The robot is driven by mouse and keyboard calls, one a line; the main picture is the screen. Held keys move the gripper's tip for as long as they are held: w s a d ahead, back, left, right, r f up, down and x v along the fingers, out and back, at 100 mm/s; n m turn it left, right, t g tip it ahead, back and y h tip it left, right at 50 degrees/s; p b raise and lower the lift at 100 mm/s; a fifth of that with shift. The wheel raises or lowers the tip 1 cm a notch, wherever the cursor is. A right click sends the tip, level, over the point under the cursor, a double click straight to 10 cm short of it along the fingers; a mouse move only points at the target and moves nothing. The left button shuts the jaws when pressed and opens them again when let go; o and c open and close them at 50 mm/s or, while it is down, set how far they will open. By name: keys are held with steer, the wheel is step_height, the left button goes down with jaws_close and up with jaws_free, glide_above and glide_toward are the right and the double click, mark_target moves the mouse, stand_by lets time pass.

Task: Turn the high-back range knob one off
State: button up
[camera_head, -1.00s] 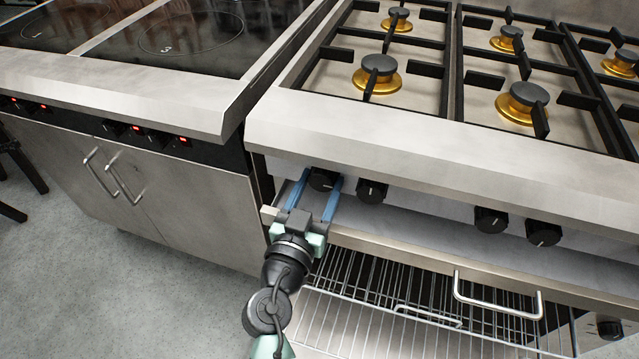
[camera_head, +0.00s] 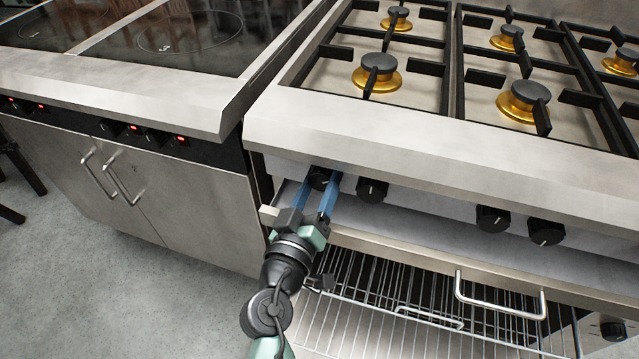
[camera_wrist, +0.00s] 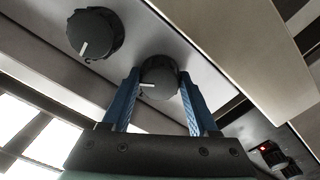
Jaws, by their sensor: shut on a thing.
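The gas range (camera_head: 420,140) has a row of black knobs below its front edge. The leftmost knob (camera_head: 319,178) sits between the blue fingers of my gripper (camera_head: 318,188). In the wrist view this knob (camera_wrist: 159,78) is between my two fingertips (camera_wrist: 160,88), with its white mark pointing left and slightly up. My gripper is shut on this knob. In the head view the fingers partly cover it. The neighbouring knob (camera_head: 372,190) is free, just to the right; it also shows in the wrist view (camera_wrist: 95,35) with its mark pointing down and to the left.
Two more range knobs (camera_head: 493,219) are to the right. Below is an oven opening with wire racks (camera_head: 400,300) and a bar handle (camera_head: 500,300). An electric hob unit (camera_head: 120,90) with red-lit knobs stands to the left. Grey floor is clear at lower left.

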steer(key=n+p, duration=0.1)
steer(key=n, duration=0.4)
steer(key=shift+n, duration=0.3)
steer(key=n+p, duration=0.1)
steer(key=n, duration=0.4)
steer(key=shift+n, duration=0.4)
steer(key=o, duration=1.4)
steer(key=shift+r, duration=0.1)
steer(key=shift+s, duration=0.15)
steer(key=v, duration=1.2)
steer(key=shift+s+a, duration=0.1)
steer(key=shift+s, duration=0.3)
